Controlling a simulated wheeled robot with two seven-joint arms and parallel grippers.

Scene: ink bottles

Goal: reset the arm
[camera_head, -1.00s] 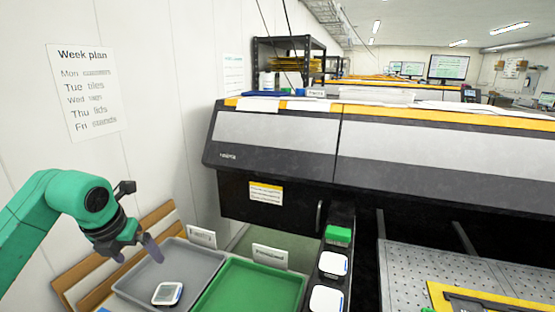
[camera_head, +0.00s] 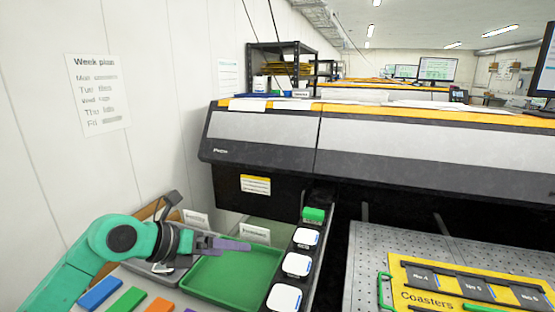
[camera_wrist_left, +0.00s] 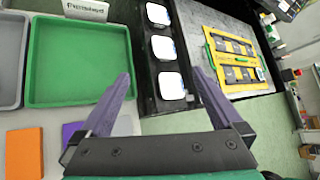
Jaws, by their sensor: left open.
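My left arm comes in from the left in the head view. Its gripper (camera_head: 232,244) is over the green tray (camera_head: 222,282), with purple fingers pointing right. In the left wrist view the left gripper (camera_wrist_left: 160,92) is open, its two purple fingers spread wide with nothing between them. The green tray (camera_wrist_left: 75,90) lies beyond the left finger there, and its inside looks empty. My right gripper is in neither view.
White-topped bottles (camera_head: 297,264) stand in a dark rack beside the green tray. A green-topped one (camera_head: 313,214) is behind them. Blue (camera_head: 100,293) and orange (camera_head: 160,305) blocks lie in front of the trays. A yellow Coasters board (camera_head: 430,297) is at right. A large printer (camera_head: 400,150) stands behind.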

